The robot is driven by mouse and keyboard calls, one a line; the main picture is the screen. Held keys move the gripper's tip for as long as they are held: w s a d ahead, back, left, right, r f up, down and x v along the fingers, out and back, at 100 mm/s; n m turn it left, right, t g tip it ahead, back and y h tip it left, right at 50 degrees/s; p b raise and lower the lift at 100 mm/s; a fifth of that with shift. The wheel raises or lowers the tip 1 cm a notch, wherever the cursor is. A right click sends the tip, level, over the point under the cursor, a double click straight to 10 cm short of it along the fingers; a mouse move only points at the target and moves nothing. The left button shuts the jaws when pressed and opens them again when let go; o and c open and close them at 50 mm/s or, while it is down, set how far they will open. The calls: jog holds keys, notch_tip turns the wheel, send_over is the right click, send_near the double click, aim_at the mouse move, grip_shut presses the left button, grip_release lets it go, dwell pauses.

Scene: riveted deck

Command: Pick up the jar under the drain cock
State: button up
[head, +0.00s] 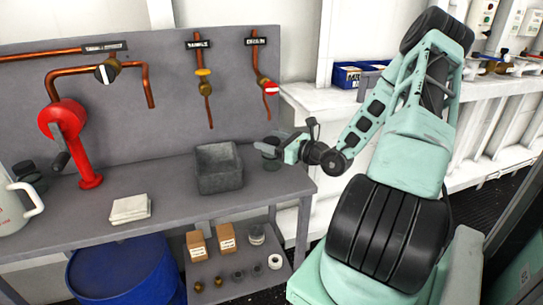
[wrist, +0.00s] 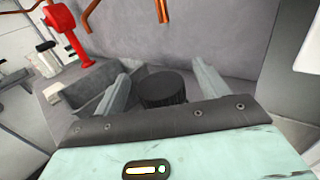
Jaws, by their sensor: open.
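The jar (head: 270,144) stands on the bench near its right end, below the drain cock (head: 267,88) with its red and white handle. It is small in the head view and partly covered by my gripper (head: 277,148). In the wrist view the jar's dark round lid (wrist: 163,88) shows between the two grey fingers of my gripper (wrist: 161,70). The fingers are open, with a visible gap on each side of the lid. The jar's lower part is hidden behind the gripper body.
A grey open bin (head: 219,181) stands left of the jar, close to the left finger. Copper pipes (head: 208,108) hang above the bench (head: 170,190). A red pillar (head: 88,160), a white pad (head: 130,209) and dark jars (head: 28,176) are farther left.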

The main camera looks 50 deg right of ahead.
jog(key=shift+w+a, duration=0.15)
jog(key=shift+w, duration=0.9)
jog(key=c, duration=1.4)
jog(key=shift+r, duration=0.1)
jog(key=shift+c, duration=0.2)
